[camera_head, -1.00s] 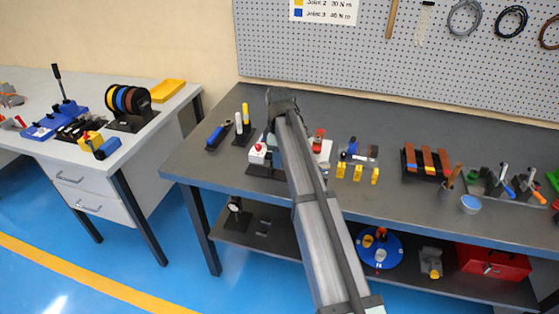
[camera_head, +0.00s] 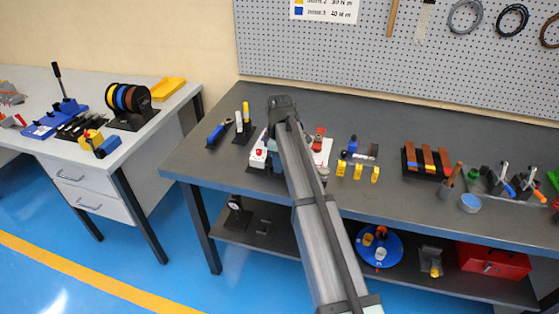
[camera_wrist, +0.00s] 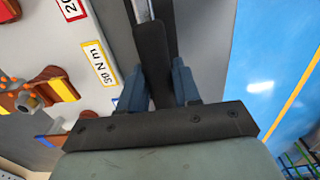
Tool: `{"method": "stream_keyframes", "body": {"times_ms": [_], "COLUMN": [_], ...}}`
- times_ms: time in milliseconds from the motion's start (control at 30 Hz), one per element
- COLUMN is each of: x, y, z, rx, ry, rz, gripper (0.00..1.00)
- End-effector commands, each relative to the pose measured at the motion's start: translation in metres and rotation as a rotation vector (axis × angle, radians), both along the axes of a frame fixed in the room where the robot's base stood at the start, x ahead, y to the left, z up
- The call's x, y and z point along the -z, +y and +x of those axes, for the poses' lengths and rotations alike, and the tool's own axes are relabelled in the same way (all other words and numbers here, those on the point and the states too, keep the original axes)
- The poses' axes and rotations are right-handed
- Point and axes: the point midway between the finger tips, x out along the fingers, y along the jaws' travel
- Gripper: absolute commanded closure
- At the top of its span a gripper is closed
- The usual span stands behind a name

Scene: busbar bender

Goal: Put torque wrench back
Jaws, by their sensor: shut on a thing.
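In the wrist view my gripper (camera_wrist: 157,74) has its two blue fingers on either side of a black handle (camera_wrist: 152,45) and is shut on it. A silver shaft (camera_wrist: 141,9) runs on from the handle past the top edge of the picture. I take this tool to be the torque wrench; its far end is out of view. In the head view my arm hides the gripper and the wrench, over the bench's left half.
The dark bench (camera_head: 350,115) carries a white device with a red button (camera_head: 259,155) beside my arm. A blue-handled tool (camera_head: 217,133) and upright markers (camera_head: 243,122) stand left. Yellow-ended parts (camera_head: 358,170) and copper bars (camera_head: 427,160) stand right. The bench's back is clear.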

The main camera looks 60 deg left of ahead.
Motion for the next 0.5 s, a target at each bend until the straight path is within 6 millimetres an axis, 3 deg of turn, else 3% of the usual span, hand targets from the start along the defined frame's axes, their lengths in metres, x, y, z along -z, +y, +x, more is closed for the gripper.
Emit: {"method": "stream_keyframes", "body": {"times_ms": [300,500], "x": [-0.0003,-0.0005], "y": [0.0000,0.0000], "z": [0.0000,0.0000], "rx": [0.000,0.000], "ry": [0.000,0.000], "rz": [0.000,0.000], "gripper": [0.42,0.42]}}
